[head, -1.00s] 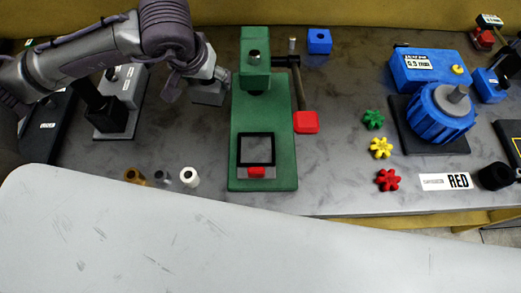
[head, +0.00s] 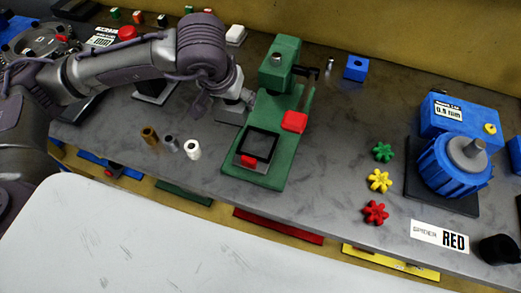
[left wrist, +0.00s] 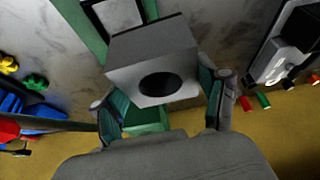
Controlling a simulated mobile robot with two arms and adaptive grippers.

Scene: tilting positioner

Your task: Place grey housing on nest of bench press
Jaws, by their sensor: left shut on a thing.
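The green bench press (head: 272,172) stands on the grey bench. Its nest is a black square frame (head: 246,146) on the front of the press base, with a red block (head: 248,161) at its front edge. My left gripper (head: 243,101) is left of the press column, behind the nest. In the left wrist view it (left wrist: 160,104) is shut on the grey housing (left wrist: 150,50), a box with a round dark hole in the face toward the camera. The housing is above the bench there, with part of the press beyond it. My right gripper is not in view.
A red handle pad (head: 294,122) sticks out by the press column. Brown, grey and white bushings (head: 193,150) stand left of the nest. Green, yellow and red star pieces (head: 379,180) and a blue motor unit (head: 455,155) are to the right. Bench between press and stars is clear.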

